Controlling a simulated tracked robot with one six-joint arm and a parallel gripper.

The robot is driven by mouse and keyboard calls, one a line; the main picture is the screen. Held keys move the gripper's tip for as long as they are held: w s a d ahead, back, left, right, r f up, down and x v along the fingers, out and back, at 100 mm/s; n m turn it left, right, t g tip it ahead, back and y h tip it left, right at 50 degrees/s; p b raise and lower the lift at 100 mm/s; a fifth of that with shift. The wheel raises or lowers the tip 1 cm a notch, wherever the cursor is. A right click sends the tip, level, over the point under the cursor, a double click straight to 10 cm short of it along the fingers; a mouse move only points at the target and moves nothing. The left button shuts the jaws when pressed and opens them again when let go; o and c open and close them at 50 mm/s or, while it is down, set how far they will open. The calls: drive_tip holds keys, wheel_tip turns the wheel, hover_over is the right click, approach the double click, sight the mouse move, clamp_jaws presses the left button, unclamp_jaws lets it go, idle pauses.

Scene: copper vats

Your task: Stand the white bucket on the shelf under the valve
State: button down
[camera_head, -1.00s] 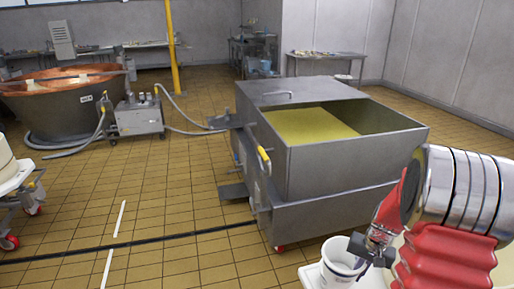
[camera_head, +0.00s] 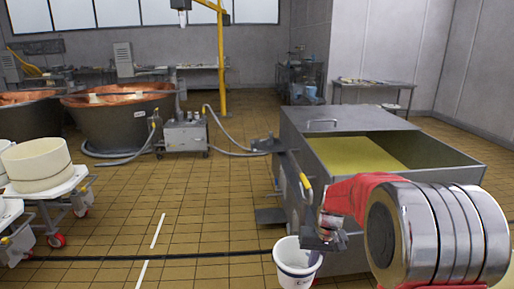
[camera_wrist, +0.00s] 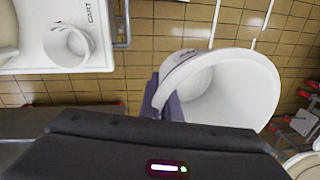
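The white bucket (camera_head: 294,264) with dark lettering hangs from my gripper (camera_head: 325,238), low in the head view in front of the grey vat. In the wrist view the bucket (camera_wrist: 232,92) shows its wide open mouth, and a grey finger (camera_wrist: 168,102) lies against its wall at the rim. My gripper is shut on that wall; the second finger is mostly hidden. A flat grey shelf (camera_head: 270,215) sticks out low at the vat's left side, beyond and left of the bucket. A hose fitting (camera_head: 266,145) sits above it; I cannot tell the valve clearly.
The grey vat (camera_head: 335,205) holds yellow liquid and has a yellow handle (camera_head: 304,181). A white cart (camera_wrist: 98,62) carries another white bucket (camera_wrist: 68,45). White tubs (camera_head: 38,165) on trolleys stand left.

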drive_tip(key=shift+a, duration=0.55)
drive_tip(key=s+f, duration=0.4)
drive_tip(key=f, duration=1.1)
